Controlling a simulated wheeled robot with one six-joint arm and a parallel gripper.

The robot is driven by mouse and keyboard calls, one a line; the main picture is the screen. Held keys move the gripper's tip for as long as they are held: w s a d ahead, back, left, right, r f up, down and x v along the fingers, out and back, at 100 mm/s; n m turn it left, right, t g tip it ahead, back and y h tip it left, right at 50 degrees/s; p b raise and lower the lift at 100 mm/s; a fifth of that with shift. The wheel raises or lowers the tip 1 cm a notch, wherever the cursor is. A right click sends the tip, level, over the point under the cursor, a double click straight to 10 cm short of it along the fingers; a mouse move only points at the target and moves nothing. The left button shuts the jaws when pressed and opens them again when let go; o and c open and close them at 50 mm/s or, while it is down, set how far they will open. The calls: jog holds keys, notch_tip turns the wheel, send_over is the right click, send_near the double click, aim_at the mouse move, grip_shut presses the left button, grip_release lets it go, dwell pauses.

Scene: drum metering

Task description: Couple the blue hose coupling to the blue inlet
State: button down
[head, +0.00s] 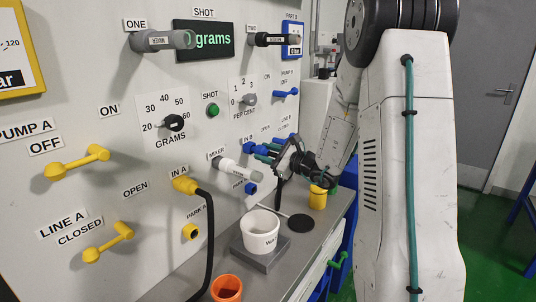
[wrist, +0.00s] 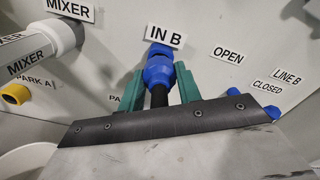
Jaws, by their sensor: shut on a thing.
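The blue hose coupling (wrist: 158,74) is between the green fingers of my gripper (wrist: 161,85), with its black hose end toward me. My gripper is shut on it. The blue inlet (wrist: 160,50) is directly in front of the coupling, under the IN B label. The two look lined up and touching or nearly so; I cannot tell whether the coupling is fully seated. In the head view, the blue inlet (head: 248,148) sticks out from the panel, with my gripper (head: 267,151) right in front of it.
The white mixer spout (head: 238,170) is just left of my gripper. Below is a blue park port (head: 251,188). A white bucket (head: 260,231) stands on a grey scale (head: 262,256). The yellow coupling (head: 185,185) sits at IN A with its black hose hanging. An orange cup (head: 226,289) is in front.

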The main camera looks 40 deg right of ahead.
aim_at(269, 153)
jog(key=shift+x, duration=0.85)
jog(key=c, duration=0.9)
grip_release()
jog(key=shift+s, duration=0.15)
jog(key=v, duration=0.7)
jog(key=shift+s+d, duration=0.1)
jog(key=shift+s, duration=0.15)
